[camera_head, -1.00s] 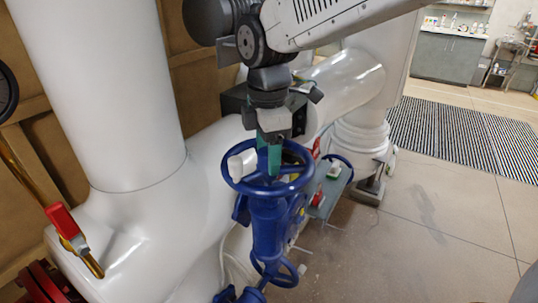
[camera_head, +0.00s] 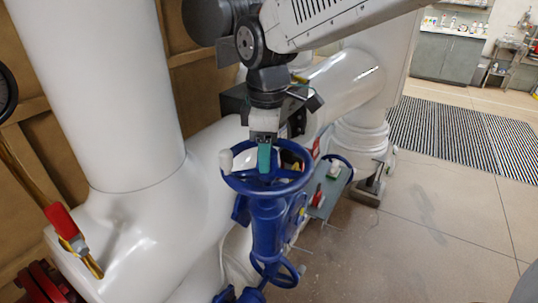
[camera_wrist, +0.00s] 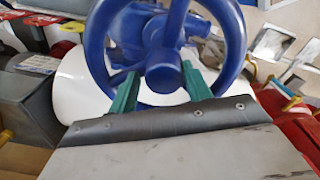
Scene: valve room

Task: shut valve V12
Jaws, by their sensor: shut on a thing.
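My gripper (camera_head: 264,163) reaches down into the wheel from above. In the wrist view, the green fingers of my gripper (camera_wrist: 161,82) stand on either side of the blue hub and spoke area of the handwheel (camera_wrist: 236,45), shut on it. The exact contact is partly hidden.
Large white pipes (camera_head: 130,110) fill the left and back. A red-handled lever (camera_head: 62,221) is at the left. A grey box with red and white parts (camera_head: 332,190) is close to the wheel's right. Open floor (camera_head: 440,220) lies to the right, with a striped mat (camera_head: 455,130).

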